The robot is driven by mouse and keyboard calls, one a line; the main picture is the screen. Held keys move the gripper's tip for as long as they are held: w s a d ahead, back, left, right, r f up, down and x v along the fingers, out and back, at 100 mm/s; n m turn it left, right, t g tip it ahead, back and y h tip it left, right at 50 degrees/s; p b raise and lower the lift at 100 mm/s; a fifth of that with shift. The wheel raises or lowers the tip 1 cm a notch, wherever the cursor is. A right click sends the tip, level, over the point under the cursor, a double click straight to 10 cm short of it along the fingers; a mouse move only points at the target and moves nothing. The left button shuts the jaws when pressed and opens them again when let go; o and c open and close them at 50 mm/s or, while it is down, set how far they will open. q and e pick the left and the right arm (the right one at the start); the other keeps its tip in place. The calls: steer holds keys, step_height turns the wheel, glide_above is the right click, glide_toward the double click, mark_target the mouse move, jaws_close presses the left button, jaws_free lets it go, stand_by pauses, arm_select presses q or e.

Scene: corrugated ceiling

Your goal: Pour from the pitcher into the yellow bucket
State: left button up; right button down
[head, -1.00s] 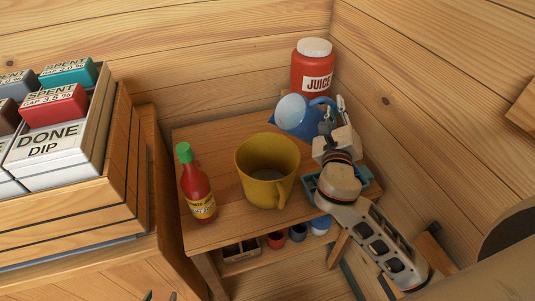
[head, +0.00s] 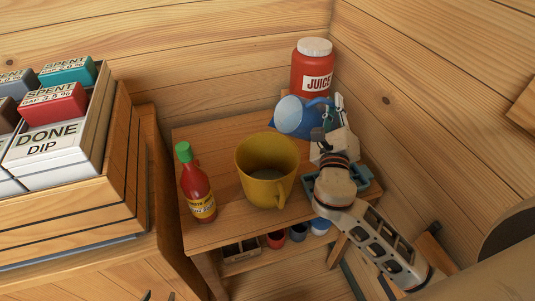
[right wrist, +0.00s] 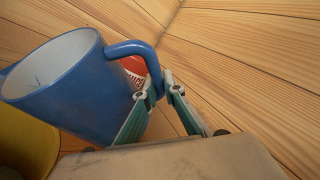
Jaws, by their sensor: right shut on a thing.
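The blue pitcher (head: 291,115) is held tilted, with its pale mouth toward the left, just behind and right of the yellow bucket (head: 257,190). My right gripper (head: 328,125) is shut on the pitcher's handle. In the right wrist view the fingers (right wrist: 160,98) close around the blue handle, and the pitcher (right wrist: 85,100) shows a pale, empty-looking inside. The bucket (right wrist: 25,140) shows there at the lower left, partly hidden by the pitcher. The bucket stands upright on the small table. Two dark tips of my left gripper (head: 159,296) show apart at the bottom edge.
A red juice jar (head: 312,70) stands in the back corner behind the pitcher. A red sauce bottle (head: 197,188) stands left of the bucket. A teal tray (head: 364,180) lies under my right arm. Wooden walls close in behind and right. A crate of boxes (head: 70,215) stands left.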

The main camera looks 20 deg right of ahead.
arm_select(q)
steer(key=shift+d, duration=0.15)
arm_select(e)
steer(key=shift+r, duration=0.15)
steer(key=shift+a, duration=0.15)
steer(key=shift+r+n+b, duration=0.1)
steer(key=shift+n+b, duration=0.2)
steer(key=shift+b, duration=0.2)
steer(key=shift+s+a+t+b, duration=0.1)
steer(key=shift+a+t+b, duration=0.05)
steer(key=shift+t+b, duration=0.2)
steer(key=shift+a+n+b, duration=0.1)
steer(key=shift+n+b, duration=0.2)
steer(key=shift+b, duration=0.05)
steer(key=shift+r+t, duration=0.1)
steer(key=shift+t, duration=0.15)
steer(key=shift+a+n+b, duration=0.2)
steer(key=shift+n+b, duration=0.1)
steer(key=shift+b, duration=0.25)
steer(key=shift+s+a+r+n+t+b, duration=0.1)
steer(key=shift+a+n+t+b, duration=0.15)
steer(key=shift+b, duration=0.25)
arm_select(q)
steer(key=shift+w+d+f+h, duration=0.2)
steer(key=shift+w+d+f, duration=0.05)
steer(key=shift+d+f, duration=0.3)
steer(key=shift+w+d+f+h, duration=0.2)
steer(key=shift+d+f, duration=0.25)
steer(key=shift+f, duration=0.2)
